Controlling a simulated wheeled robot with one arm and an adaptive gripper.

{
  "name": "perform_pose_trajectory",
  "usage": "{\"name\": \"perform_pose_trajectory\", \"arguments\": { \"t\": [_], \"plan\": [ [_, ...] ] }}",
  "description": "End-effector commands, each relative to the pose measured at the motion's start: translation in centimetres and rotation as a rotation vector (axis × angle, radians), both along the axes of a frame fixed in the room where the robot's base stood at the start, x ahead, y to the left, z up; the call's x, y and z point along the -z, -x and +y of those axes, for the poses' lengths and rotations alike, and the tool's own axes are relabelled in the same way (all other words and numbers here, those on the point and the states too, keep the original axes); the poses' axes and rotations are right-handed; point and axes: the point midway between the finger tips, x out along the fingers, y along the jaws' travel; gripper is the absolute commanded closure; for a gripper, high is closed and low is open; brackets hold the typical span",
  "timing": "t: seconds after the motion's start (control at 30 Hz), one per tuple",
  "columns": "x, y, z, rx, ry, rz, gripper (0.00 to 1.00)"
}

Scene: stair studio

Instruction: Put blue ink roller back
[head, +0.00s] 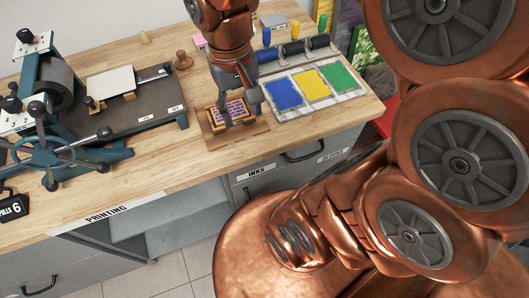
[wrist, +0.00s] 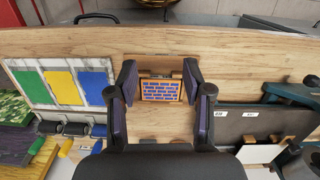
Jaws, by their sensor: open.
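My gripper (head: 236,112) points down over the inked block (head: 216,117), its fingers apart. In the wrist view the open fingers (wrist: 160,85) stand on either side of the block (wrist: 160,90), which has a blue brick pattern and lies on a brown board. I cannot tell whether they touch it. My gripper is apart from the roller.
Yellow (head: 313,84) and green (head: 338,75) ink slabs share the white tray with the blue one, with two more rollers behind. A press (head: 60,95) with a dark bed stands at the left. Bare wood (head: 160,165) lies along the table's front.

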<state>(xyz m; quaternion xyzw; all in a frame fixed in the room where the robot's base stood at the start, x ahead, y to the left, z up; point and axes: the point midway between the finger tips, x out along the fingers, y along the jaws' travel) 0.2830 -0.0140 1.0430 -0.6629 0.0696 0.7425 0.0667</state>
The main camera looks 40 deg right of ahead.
Motion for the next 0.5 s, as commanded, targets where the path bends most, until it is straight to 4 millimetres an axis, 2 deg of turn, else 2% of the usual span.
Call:
{"name": "perform_pose_trajectory", "arguments": {
  "t": [0.03, 0.1, 0.2, 0.33, 0.5],
  "plan": [
    [0.7, 1.7, 0.3, -0.035, 0.0, 0.006, 0.5],
    [1.7, 3.9, 0.8, -0.081, -0.006, 0.017, 0.5],
    [3.0, 6.4, 1.1, -0.133, -0.009, 0.032, 0.5],
    [4.2, 8.4, 1.3, -0.175, -0.016, 0.041, 0.5],
    [4.7, 9.3, 1.4, -0.193, -0.019, 0.043, 0.5]
  ]
}}
